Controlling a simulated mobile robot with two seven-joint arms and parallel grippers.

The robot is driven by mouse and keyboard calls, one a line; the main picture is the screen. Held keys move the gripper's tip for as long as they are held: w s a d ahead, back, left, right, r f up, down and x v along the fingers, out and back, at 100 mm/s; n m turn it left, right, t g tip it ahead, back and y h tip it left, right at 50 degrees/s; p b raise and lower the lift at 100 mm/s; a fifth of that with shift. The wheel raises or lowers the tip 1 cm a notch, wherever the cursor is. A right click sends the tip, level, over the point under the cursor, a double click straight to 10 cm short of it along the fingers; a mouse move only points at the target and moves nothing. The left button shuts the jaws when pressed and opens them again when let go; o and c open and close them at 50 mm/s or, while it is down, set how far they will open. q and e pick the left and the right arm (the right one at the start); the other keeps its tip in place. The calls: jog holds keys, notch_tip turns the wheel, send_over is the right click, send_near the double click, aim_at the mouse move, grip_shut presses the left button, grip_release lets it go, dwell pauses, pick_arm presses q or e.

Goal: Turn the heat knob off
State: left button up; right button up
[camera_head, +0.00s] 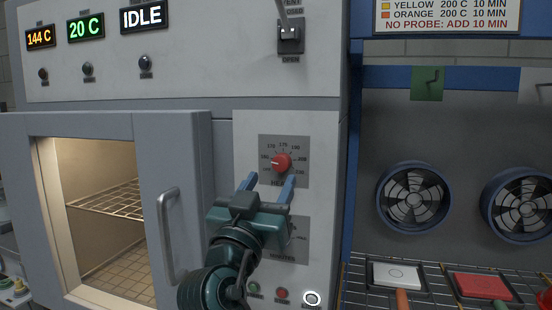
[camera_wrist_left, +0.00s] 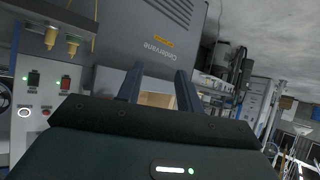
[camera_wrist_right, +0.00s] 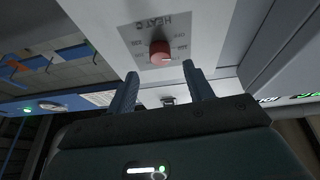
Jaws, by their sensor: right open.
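The red heat knob (camera_head: 281,163) sits on a grey dial plate on the oven's front panel, with numbers printed around it. It also shows in the right wrist view (camera_wrist_right: 160,51), beside the lettering "HEAT C". My right gripper (camera_head: 269,183) is open, its two blue fingers pointing up at the dial plate just below the knob. In the right wrist view the knob lies beyond the fingertips, between their lines, with nothing between the fingers. My left gripper (camera_wrist_left: 157,77) shows in its own wrist view with fingers apart and nothing between them, facing a grey machine.
The oven door (camera_head: 172,200) with its upright handle (camera_head: 169,235) is left of my right arm. Displays above read 144 C, 20 C and IDLE. A lever switch (camera_head: 289,38) is above the knob. At right are fans (camera_head: 413,198) and a rack with a white tray (camera_head: 397,275) and a red one (camera_head: 482,287).

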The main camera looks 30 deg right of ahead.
aim_at(279, 165)
jog(key=p+x, duration=0.1)
jog(key=x, duration=0.3)
jog(key=shift+r, duration=0.15)
jog(key=shift+w+d, duration=0.35)
jog(key=shift+d, duration=0.05)
pick_arm(q)
jog(key=shift+a+r, duration=0.1)
jog(key=shift+a, duration=0.25)
pick_arm(e)
jog(key=c, duration=1)
pick_arm(q)
jog(key=shift+w+r, duration=0.1)
